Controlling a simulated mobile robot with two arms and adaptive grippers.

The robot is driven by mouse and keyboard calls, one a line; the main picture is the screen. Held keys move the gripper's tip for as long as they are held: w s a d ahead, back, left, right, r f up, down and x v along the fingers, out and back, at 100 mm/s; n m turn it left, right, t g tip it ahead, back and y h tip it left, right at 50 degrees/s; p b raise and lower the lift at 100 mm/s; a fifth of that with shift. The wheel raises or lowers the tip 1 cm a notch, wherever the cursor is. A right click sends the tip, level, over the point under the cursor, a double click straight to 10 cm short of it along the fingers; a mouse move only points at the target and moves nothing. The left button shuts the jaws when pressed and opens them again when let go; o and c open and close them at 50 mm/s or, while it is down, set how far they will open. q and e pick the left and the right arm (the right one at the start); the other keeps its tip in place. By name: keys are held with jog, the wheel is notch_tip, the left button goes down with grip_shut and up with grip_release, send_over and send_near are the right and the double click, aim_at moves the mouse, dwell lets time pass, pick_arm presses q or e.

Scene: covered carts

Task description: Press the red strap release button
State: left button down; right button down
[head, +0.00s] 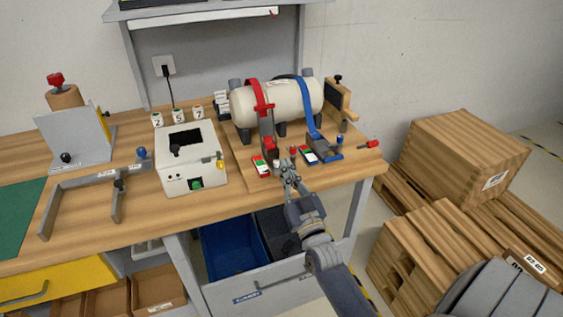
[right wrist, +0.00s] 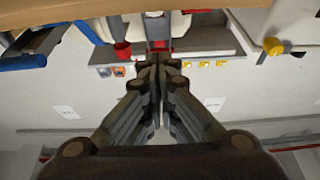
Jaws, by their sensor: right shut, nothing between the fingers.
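A cream tank (head: 290,104) lies on a wooden base on the bench. A red strap (head: 252,93) and a blue strap (head: 300,90) cross over it. The red strap runs down to a buckle with a red part (head: 271,146) at the tank's front; I cannot tell its button apart. My right gripper (head: 285,164) is shut and empty, just in front of the red buckle. In the right wrist view its fingertips (right wrist: 157,60) are together, close to a red part (right wrist: 158,46). Whether they touch it is unclear. My left gripper is out of view.
A blue buckle (head: 325,148) and small coloured labels (head: 261,164) sit beside the gripper. A white box with a green button (head: 195,184) stands to the left. Wooden crates (head: 458,158) stand right of the bench. An open drawer (head: 265,284) juts out below.

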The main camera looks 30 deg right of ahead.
jog(key=v, duration=0.4)
jog(key=shift+s+b, duration=0.2)
jog(key=shift+b, duration=0.1)
jog(key=shift+f, duration=0.1)
